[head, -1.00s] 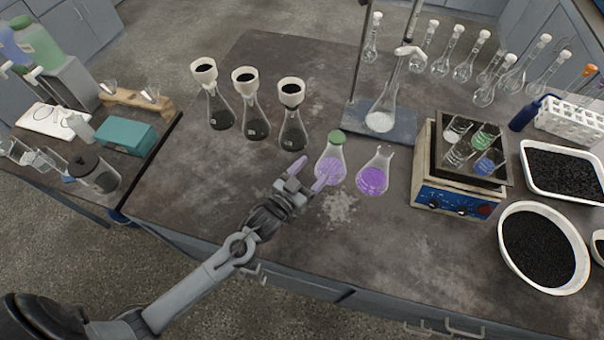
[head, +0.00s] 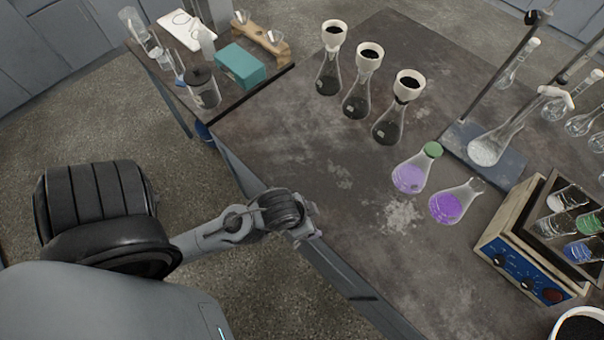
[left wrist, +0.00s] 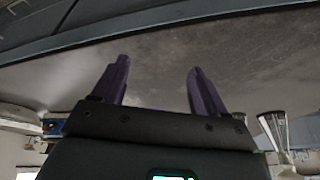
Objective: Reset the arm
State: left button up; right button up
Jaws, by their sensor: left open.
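My left arm (head: 225,232) comes in from the left in the head view and reaches to the front edge of the dark bench. My left gripper (head: 314,236) is at that edge, mostly hidden behind its wrist in this view. In the left wrist view, the left gripper (left wrist: 160,80) has its two purple fingers spread apart, with nothing between them. It is apart from the flasks on the bench. My right gripper is not in view.
A purple flask with a green stopper (head: 411,177) and an open purple flask (head: 450,205) stand mid-bench. Three funnel-topped flasks (head: 357,95) stand behind them. A blue-fronted device (head: 520,262) is at right. The front left bench top is clear.

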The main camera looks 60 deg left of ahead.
pick_arm(q)
jog(key=shift+s+a+r+g, duration=0.15)
jog(key=shift+s+g, duration=0.25)
jog(key=shift+s, duration=0.6)
jog(key=shift+r, duration=0.1)
notch_tip(320, 180, up, 30)
jog(key=p, duration=3)
